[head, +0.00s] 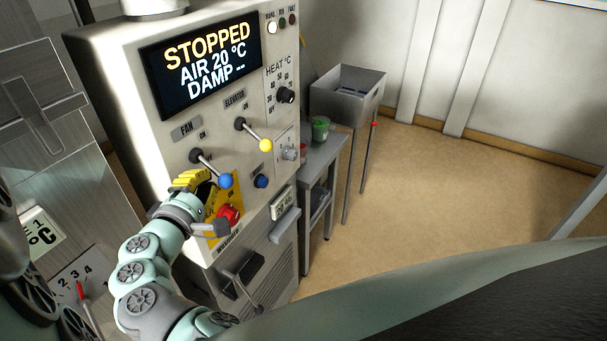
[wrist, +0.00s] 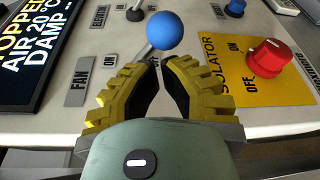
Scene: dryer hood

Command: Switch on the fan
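The FAN lever has a blue ball knob (head: 227,181) on a metal stem and slants outward and down from the panel, with its ON label above the pivot. The blue ball (wrist: 165,30) is just beyond my fingertips in the wrist view. The FAN label (wrist: 81,77) is left of it. My gripper (wrist: 160,66) has its yellow fingers with tips drawn nearly together and nothing between them. In the head view my gripper (head: 190,182) is beside and left of the blue ball; contact cannot be told. The display (head: 203,62) reads STOPPED, AIR 20 °C, DAMP --.
The ELEVATOR lever (head: 265,145) with a yellow ball is up and right. A red isolator knob (head: 228,215) on a yellow plate is close below the fan lever. A dark blue button (head: 261,181) and a heat dial (head: 285,95) are nearby. Open floor (head: 430,190) lies right.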

